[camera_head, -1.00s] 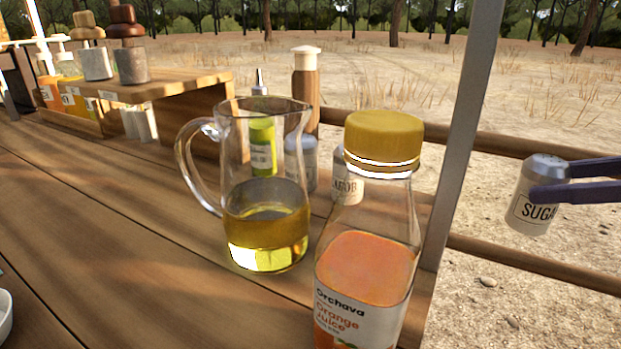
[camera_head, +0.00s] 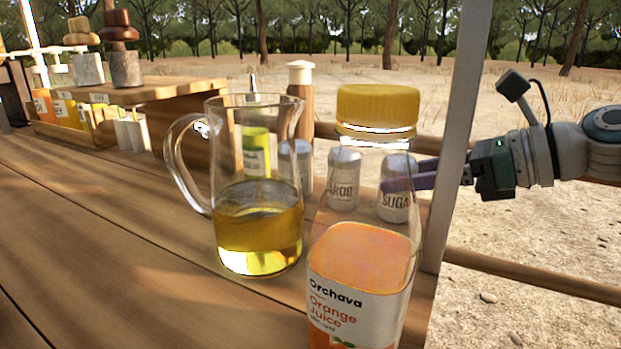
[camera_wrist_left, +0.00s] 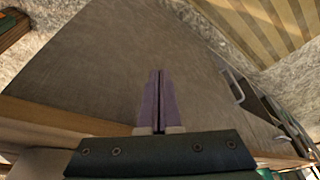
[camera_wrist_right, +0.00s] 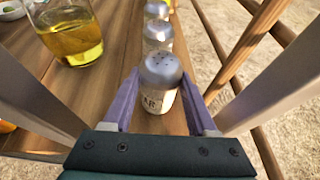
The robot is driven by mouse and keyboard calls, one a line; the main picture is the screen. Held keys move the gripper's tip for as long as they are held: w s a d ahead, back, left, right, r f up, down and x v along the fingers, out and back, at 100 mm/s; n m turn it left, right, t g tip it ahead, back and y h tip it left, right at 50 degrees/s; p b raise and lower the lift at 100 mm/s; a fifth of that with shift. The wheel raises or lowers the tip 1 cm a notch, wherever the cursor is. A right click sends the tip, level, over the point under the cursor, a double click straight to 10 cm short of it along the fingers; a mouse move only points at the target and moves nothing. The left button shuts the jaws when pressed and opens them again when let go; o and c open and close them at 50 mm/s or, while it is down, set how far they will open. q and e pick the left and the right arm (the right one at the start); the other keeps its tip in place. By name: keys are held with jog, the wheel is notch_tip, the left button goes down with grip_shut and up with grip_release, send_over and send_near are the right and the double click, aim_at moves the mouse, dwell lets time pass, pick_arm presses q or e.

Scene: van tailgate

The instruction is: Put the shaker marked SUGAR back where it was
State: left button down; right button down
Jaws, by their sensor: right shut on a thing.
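The SUGAR shaker (camera_head: 397,203), white with a grey perforated cap, is upright at the right edge of the wooden counter (camera_head: 110,225), partly behind the juice bottle. My right gripper (camera_head: 392,184) is shut on it; in the right wrist view the shaker (camera_wrist_right: 160,88) sits between the purple fingers. I cannot tell whether its base touches the counter. A similar shaker with a label ending in "AROB" (camera_head: 343,183) stands to its left, apart from it. In the left wrist view my left gripper (camera_wrist_left: 159,100) has its fingers together, empty.
The orange juice bottle (camera_head: 360,280) and the oil jug (camera_head: 258,215) stand in front of the shakers. A metal post (camera_head: 462,140) rises beside my right gripper. A raised wooden shelf (camera_head: 160,88) is at the left.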

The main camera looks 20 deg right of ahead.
jog(key=shift+f, duration=0.15)
jog(key=shift+c, duration=1)
grip_release()
jog(key=p+v, duration=0.3)
jog(key=v, duration=0.9)
